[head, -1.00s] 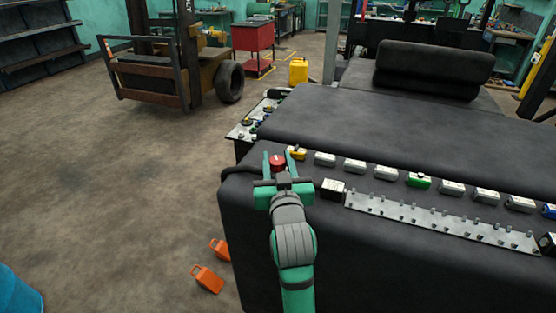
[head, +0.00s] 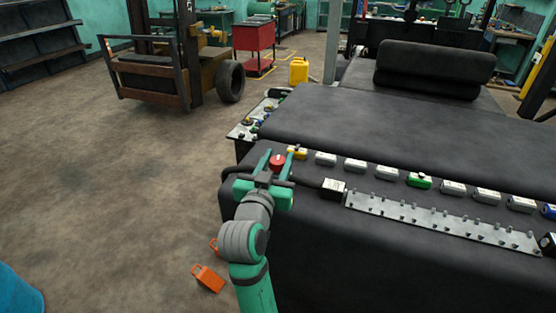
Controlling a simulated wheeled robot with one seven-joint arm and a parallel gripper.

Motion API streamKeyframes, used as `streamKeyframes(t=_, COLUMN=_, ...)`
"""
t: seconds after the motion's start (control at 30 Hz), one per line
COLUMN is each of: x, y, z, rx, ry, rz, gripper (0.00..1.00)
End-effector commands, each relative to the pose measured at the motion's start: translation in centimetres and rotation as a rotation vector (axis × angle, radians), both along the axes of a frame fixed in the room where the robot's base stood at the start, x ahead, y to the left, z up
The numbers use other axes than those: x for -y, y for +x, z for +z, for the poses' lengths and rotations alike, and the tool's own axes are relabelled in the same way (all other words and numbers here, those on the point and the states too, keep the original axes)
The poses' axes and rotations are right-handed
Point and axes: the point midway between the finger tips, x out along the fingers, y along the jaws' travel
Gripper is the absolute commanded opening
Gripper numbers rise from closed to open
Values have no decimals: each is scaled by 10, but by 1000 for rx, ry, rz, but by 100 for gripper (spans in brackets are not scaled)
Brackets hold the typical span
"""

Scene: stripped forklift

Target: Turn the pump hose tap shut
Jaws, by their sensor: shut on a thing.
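A red round knob (head: 278,160), which looks like the tap, stands at the near left corner of the dark bench-like block (head: 330,260) in the head view. A black hose (head: 306,182) runs from it to a small white-faced box (head: 333,188); on the left the hose curves over the block's edge. My gripper (head: 277,156) has its two green fingers on either side of the red knob and is shut on it. The fingers lean to the right. The gripper body hides the knob's lower part and part of the hose.
A yellow block (head: 297,152) sits close to my right finger. A row of white boxes, one green-marked (head: 418,181), and a studded metal strip (head: 440,221) run to the right. The floor at left is open.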

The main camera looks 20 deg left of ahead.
Motion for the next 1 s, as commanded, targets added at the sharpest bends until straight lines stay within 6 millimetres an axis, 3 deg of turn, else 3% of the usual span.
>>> streamKeyframes(t=0.5, x=0, y=0, z=0, rx=-1, ry=-1, rz=-254, gripper=13)
streamKeyframes(t=1.0, x=0, y=0, z=0, rx=-1, ry=-1, rz=-289, gripper=13)
